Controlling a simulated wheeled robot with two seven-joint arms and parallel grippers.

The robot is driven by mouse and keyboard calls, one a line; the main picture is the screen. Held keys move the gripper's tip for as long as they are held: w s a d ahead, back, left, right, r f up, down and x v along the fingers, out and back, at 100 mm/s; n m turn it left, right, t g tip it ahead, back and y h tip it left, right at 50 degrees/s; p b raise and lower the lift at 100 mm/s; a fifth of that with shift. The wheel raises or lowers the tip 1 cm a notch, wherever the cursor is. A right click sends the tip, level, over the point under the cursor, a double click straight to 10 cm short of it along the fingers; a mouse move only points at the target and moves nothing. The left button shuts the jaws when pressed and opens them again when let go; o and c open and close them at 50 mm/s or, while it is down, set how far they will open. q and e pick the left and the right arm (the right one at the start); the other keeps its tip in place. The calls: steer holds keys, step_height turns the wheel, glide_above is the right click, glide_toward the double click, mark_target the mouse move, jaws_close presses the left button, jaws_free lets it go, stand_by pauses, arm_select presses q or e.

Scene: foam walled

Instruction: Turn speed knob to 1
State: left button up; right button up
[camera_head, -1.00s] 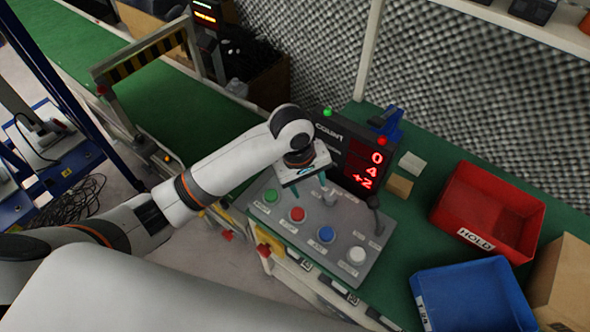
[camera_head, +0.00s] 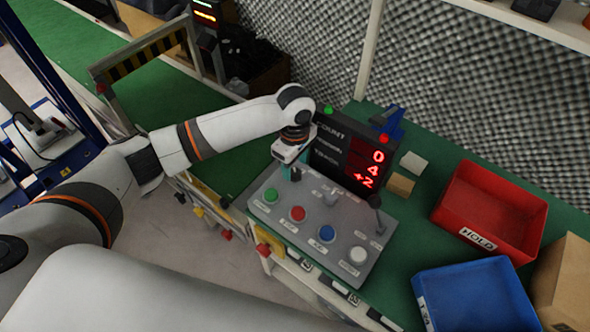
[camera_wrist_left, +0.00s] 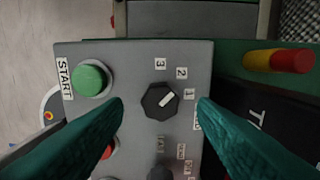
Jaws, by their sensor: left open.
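The speed knob (camera_wrist_left: 160,101) is black and many-sided with a white pointer line. It sits in the middle of the left wrist view, and its pointer aims up and right, between the labels 2 (camera_wrist_left: 182,73) and 1 (camera_wrist_left: 189,94). My left gripper (camera_wrist_left: 160,103) is open, with one teal finger on each side of the knob and a visible gap on both sides. In the head view my left gripper (camera_head: 291,174) points down over the back left part of the grey control panel (camera_head: 340,262) and hides the knob.
A count display (camera_head: 345,150) stands behind. Red (camera_head: 490,205) and blue (camera_head: 470,295) bins lie right.

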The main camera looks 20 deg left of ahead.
mark_target(295, 172)
arm_select(q)
steer(key=shift+f, duration=1.5)
steer(key=shift+c, duration=0.3)
steer(key=c, duration=0.9)
steer(key=shift+r+p, duration=0.15)
steer(key=shift+p, duration=0.15)
steer(key=m+p, duration=0.2)
steer(key=p, duration=0.9)
steer(key=shift+d+r+m, duration=0.1)
steer(key=shift+r+m, duration=0.05)
steer(key=shift+m, duration=0.25)
steer(key=shift+m+p, duration=0.5)
steer(key=shift+p, duration=0.3)
steer(key=shift+m+p, duration=0.45)
steer(key=shift+m, duration=0.25)
steer(key=shift+f+m+p, duration=0.15)
steer(key=shift+m+p, duration=0.2)
steer(key=shift+m, duration=0.6)
steer(key=shift+f+m+p, duration=0.1)
steer(key=shift+m+p, duration=0.2)
steer(key=shift+m, duration=0.65)
